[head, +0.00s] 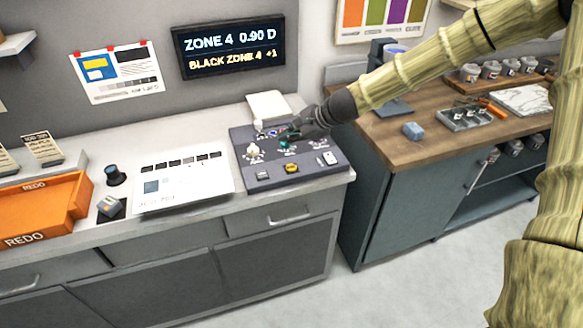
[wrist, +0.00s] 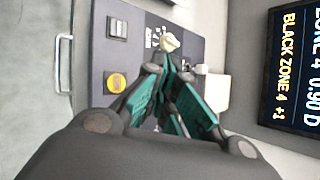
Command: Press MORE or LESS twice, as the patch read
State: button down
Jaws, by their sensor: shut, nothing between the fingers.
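The dark control panel (head: 240,136) sits on the grey counter. It carries a cream knob (head: 252,151), a yellow button (head: 291,168) and small switches (head: 262,175) along its front. Labels saying MORE or LESS are too small to read. In the wrist view the cream knob (wrist: 169,43) is just beyond my fingertips, and the yellow button (wrist: 116,83) is beside them. My gripper (head: 283,138) is shut and empty over the panel; contact cannot be told. The wall display (head: 228,47) reads "ZONE 4 0.90 D" and "BLACK ZONE 4 +1".
A printed sheet on a white board (head: 183,181) lies left of the panel. A small dark device (head: 110,206) and an orange REDO tray (head: 40,208) stand farther left. A wooden-topped bench (head: 400,150) with jars is at right.

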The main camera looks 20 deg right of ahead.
aim_at(290, 169)
jog(key=shift+f+b, duration=3.5)
jog(key=shift+f, duration=0.9)
jog(key=shift+f, duration=0.1)
jog(key=shift+f+b, duration=0.3)
jog(key=shift+f+b, duration=0.35)
jog(key=shift+f, duration=0.15)
jog(key=shift+r, duration=0.1)
jog(key=shift+r+p, duration=0.8)
jog(key=shift+r, duration=0.1)
jog(key=shift+r+p, duration=2.1)
jog(key=shift+r, duration=0.35)
